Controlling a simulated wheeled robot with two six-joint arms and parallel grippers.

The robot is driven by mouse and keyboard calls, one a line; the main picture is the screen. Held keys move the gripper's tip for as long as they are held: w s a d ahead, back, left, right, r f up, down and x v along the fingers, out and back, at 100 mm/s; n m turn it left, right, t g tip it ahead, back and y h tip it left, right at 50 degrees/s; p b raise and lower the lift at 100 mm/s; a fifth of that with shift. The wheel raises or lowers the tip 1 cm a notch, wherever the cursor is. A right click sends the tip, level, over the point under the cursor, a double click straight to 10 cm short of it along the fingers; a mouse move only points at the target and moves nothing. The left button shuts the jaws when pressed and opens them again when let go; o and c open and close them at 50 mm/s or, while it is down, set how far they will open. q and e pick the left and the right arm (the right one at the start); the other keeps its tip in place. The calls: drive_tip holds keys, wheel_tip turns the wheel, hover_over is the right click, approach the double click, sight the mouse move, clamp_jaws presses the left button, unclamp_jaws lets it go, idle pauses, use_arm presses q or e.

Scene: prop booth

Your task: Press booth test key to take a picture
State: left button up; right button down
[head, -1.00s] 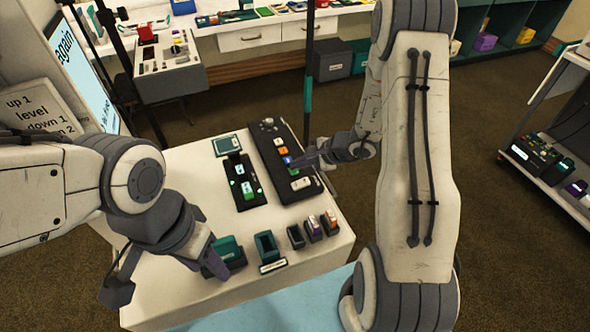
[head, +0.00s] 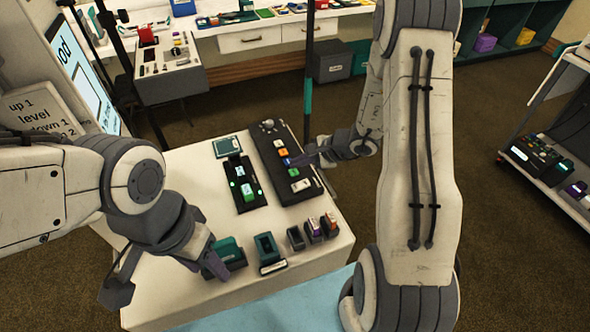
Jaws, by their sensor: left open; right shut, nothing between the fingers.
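A black key panel (head: 270,140) lies on the white table, with a column of coloured keys: white, orange, blue, green and white. Their labels are too small to read. My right gripper (head: 303,160) is shut and empty at the panel's right side, its tips beside the blue key (head: 287,161). I cannot tell whether it touches the panel. My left gripper (head: 213,264) is open and low over the near left of the table, close to a teal block (head: 229,250). A screen (head: 75,65) at the left, cut off by the frame, shows large text ending in "od".
Teal and dark holders (head: 267,248) line the table's near side. A sign (head: 42,108) stands at the left. A thin dark pole (head: 308,90) rises behind the panel.

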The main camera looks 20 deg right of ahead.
sight(298, 172)
drive_tip(key=shift+r+p, duration=1.55)
drive_tip(key=shift+r, duration=1)
drive_tip(key=shift+f, duration=0.1)
drive_tip(key=s+a+r+n+g, duration=0.2)
drive_tip(key=s+a+r+n, duration=0.15)
drive_tip(key=a, duration=0.25)
drive_tip(key=s+a+r+n+g+y, duration=0.1)
drive_tip(key=s+a+r+n+g, duration=0.1)
drive_tip(key=s+a+r+n, duration=0.25)
drive_tip(key=s+a+r+n+g, duration=0.1)
drive_tip(key=s+a+n+g, duration=0.1)
drive_tip(key=s+a+n, duration=0.45)
drive_tip(key=s+r+n+h, duration=0.2)
drive_tip(key=s+n+h, duration=0.1)
drive_tip(key=s+n, duration=0.2)
drive_tip(key=s+r+n+h, duration=0.3)
drive_tip(key=s+n, duration=0.3)
drive_tip(key=s, duration=0.3)
drive_tip(key=shift+d+g, duration=0.3)
drive_tip(key=shift+d, duration=0.05)
